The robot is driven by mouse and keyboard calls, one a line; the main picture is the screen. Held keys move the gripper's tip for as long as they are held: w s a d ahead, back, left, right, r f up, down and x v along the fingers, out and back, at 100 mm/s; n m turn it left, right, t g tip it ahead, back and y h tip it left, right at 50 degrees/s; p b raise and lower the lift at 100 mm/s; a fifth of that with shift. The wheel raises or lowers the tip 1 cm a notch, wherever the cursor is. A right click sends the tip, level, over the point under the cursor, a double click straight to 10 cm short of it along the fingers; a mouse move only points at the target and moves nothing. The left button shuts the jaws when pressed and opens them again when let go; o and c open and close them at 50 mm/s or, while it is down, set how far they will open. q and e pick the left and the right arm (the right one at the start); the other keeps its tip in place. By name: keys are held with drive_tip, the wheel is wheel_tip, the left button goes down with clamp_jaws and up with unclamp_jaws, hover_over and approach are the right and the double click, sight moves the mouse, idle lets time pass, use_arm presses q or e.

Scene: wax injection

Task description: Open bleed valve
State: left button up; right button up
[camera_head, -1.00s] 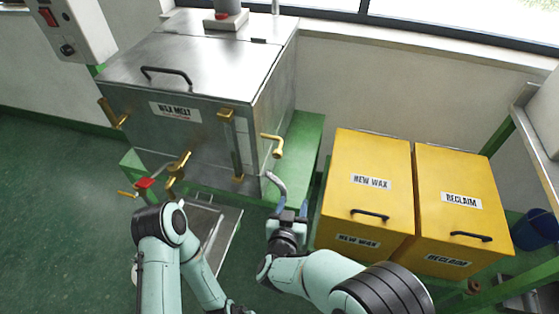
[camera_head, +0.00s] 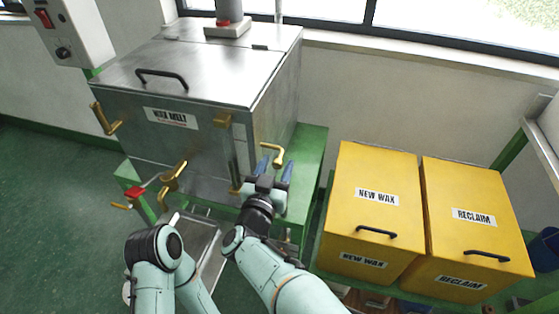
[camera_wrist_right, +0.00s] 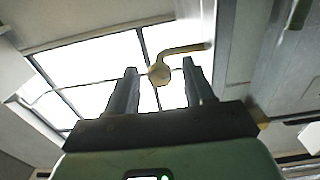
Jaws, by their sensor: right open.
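The steel wax melt tank (camera_head: 185,145) stands at the left centre on a green frame. A small brass valve handle (camera_head: 275,156) sticks out from its right side. My right gripper (camera_head: 275,168) is open just below this handle. In the right wrist view the brass handle (camera_wrist_right: 180,60) shows beyond and between the two open fingers (camera_wrist_right: 158,88), and nothing is held.
Two yellow bins, one marked new wax (camera_head: 376,198) and one marked reclaim (camera_head: 472,217), stand to the right on a green frame. A control box (camera_head: 65,32) is at the upper left. A blue bucket (camera_head: 546,250) is at the right edge.

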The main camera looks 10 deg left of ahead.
drive_tip(key=shift+w, duration=1.45)
clamp_jaws()
